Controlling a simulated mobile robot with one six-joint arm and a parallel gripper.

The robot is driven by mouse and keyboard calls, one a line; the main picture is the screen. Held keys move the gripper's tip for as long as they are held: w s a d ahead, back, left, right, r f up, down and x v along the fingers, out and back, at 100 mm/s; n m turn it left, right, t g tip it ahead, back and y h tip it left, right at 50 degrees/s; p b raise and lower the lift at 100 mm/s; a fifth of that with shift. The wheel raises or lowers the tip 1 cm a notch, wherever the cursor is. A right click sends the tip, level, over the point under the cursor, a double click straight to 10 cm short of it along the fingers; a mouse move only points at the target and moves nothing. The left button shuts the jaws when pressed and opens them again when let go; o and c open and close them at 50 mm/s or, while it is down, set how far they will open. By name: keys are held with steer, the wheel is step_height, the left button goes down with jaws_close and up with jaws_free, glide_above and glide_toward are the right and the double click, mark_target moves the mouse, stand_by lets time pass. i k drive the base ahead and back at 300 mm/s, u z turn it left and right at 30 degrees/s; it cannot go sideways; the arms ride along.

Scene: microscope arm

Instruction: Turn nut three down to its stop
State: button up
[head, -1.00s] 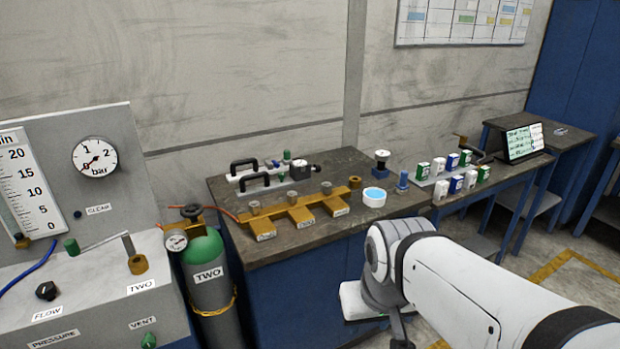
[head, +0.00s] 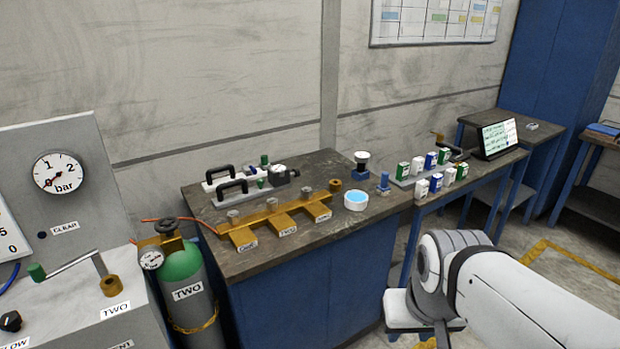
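A brass manifold (head: 262,222) lies on the dark bench top in the head view, with three short branches pointing towards me. The left branch label reads ONE and the middle one TWO; the right label is too small to read surely. How far each is screwed down cannot be told. My arm reaches in from the lower right, well short of the manifold. My gripper's fingers are not in view.
Small bottles (head: 432,164) stand further right.

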mark_target(307, 192)
steer(key=i, duration=1)
